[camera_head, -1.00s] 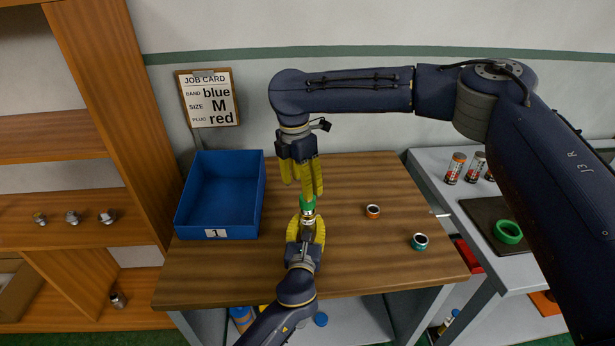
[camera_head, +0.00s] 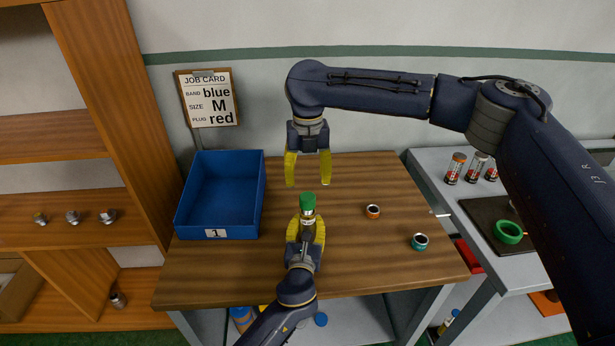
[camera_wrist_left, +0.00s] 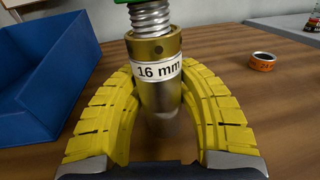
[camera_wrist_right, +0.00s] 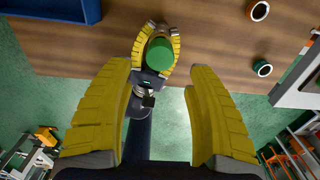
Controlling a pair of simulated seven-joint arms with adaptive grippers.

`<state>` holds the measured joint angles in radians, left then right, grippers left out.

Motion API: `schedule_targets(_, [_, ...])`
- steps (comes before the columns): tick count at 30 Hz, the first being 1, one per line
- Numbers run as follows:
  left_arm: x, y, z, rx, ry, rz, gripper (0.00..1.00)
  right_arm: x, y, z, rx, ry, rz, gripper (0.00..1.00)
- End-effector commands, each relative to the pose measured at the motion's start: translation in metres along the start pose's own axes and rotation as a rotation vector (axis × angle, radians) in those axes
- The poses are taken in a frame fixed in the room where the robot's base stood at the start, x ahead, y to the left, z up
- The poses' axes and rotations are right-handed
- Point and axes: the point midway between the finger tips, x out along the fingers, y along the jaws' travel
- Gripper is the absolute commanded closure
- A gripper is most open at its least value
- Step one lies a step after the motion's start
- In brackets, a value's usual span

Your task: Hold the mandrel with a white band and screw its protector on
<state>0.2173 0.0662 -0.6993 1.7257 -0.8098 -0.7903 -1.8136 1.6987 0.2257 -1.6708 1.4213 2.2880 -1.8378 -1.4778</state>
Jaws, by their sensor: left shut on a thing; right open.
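The mandrel (camera_wrist_left: 158,95) is a brassy cylinder with a white band reading "16 mm" and a silver thread at its top. My left gripper (camera_head: 306,232) is shut on it and holds it upright over the table. The green protector (camera_head: 307,202) sits on the mandrel's top; its lower edge shows in the left wrist view (camera_wrist_left: 108,3), with several thread turns bare below it. In the right wrist view the protector (camera_wrist_right: 159,54) is seen from above. My right gripper (camera_head: 307,170) is open and empty, above and behind the protector, not touching it.
A blue bin (camera_head: 222,195) marked 1 stands left on the wooden table (camera_head: 370,260). An orange ring (camera_head: 373,211) and a teal ring (camera_head: 420,242) lie to the right. A side bench holds a green ring (camera_head: 508,232).

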Motion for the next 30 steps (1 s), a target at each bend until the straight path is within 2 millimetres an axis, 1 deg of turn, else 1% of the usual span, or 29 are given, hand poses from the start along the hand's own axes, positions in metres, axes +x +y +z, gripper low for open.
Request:
schedule_targets(10, [0.000, 0.000, 0.000, 0.000, 0.000, 0.000, 1.00, 0.001, 0.000, 0.000, -0.002, 0.000, 0.000, 0.44])
schedule_targets(14, [0.000, 0.000, 0.000, 0.000, 0.000, 0.000, 1.00, 0.007, 0.000, 0.000, -0.002, 0.002, -0.001, 0.44])
schedule_targets(24, [0.000, 0.000, 0.000, 0.000, 0.000, 0.000, 1.00, 0.048, 0.000, 0.000, 0.000, 0.002, -0.001, 0.44])
schedule_targets(30, [0.000, 0.000, 0.000, 0.000, 0.000, 0.000, 1.00, 0.068, 0.000, 0.000, -0.001, 0.001, -0.001, 0.44])
